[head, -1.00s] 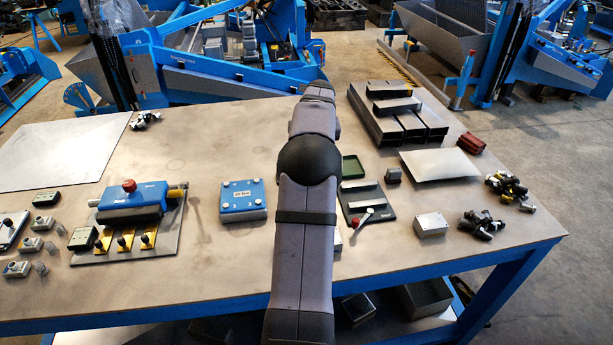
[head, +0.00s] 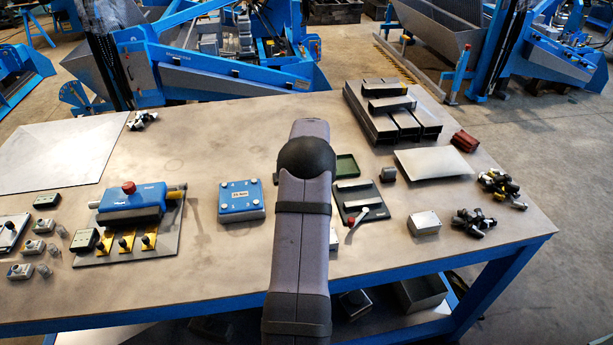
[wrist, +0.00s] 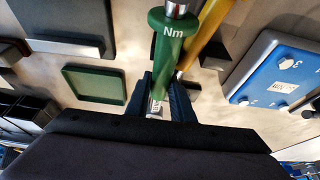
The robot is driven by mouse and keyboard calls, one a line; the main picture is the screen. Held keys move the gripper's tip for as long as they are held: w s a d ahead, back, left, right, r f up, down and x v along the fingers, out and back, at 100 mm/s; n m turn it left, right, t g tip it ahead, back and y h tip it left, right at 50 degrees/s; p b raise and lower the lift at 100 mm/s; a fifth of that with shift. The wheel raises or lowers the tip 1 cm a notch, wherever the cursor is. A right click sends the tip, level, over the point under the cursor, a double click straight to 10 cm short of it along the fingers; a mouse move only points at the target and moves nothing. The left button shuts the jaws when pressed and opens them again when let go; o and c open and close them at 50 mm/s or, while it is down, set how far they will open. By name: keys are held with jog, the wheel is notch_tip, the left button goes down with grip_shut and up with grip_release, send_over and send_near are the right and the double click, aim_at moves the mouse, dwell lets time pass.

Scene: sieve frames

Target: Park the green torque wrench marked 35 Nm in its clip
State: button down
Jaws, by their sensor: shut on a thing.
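In the wrist view a green wrench (wrist: 170,38) with white "Nm" lettering and a metal collar stands between my jaws. Any number before "Nm" is out of sight. My gripper (wrist: 173,88) is shut on this green wrench. A yellow bar-like thing (wrist: 204,38) lies just right of the wrench; I cannot tell whether they touch. In the head view my own arm hides the gripper and the wrench. I cannot make out a clip in either view.
A blue block with a white label (head: 241,200) sits left of my arm, and also shows at right in the wrist view (wrist: 262,72). A green tray (head: 346,174) and a dark plate with a red-knobbed lever (head: 383,212) lie right.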

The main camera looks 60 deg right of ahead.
jog(key=shift+s+f, duration=0.1)
jog(key=shift+f, duration=0.2)
jog(key=shift+a+f, duration=0.1)
